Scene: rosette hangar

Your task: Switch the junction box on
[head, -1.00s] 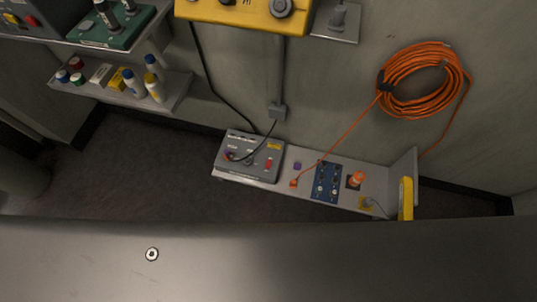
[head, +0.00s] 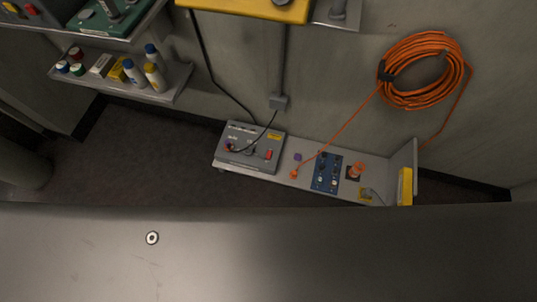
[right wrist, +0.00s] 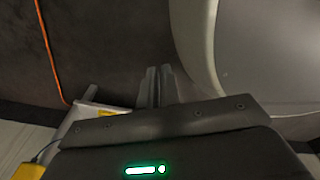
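A grey box (head: 249,147) with a red switch, dark knobs and a yellow label sits at the left end of a low grey shelf by the wall. Its lettering is too small to read, so I cannot tell whether it is the junction box. A blue panel (head: 326,172) with small switches and an orange-red knob (head: 356,171) are to its right on the same shelf. A yellow control box (head: 255,8) on the wall is cut off by the top edge. My right gripper (right wrist: 159,84) looks shut and empty in the right wrist view. My left gripper is out of view.
The low shelf (head: 385,165) has an upright right end with a yellow block (head: 405,186). A coiled orange cable (head: 422,70) hangs on the wall, its line running to the shelf. Bottles stand on a left shelf (head: 178,88). Dark floor (head: 140,150) is clear before the wall.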

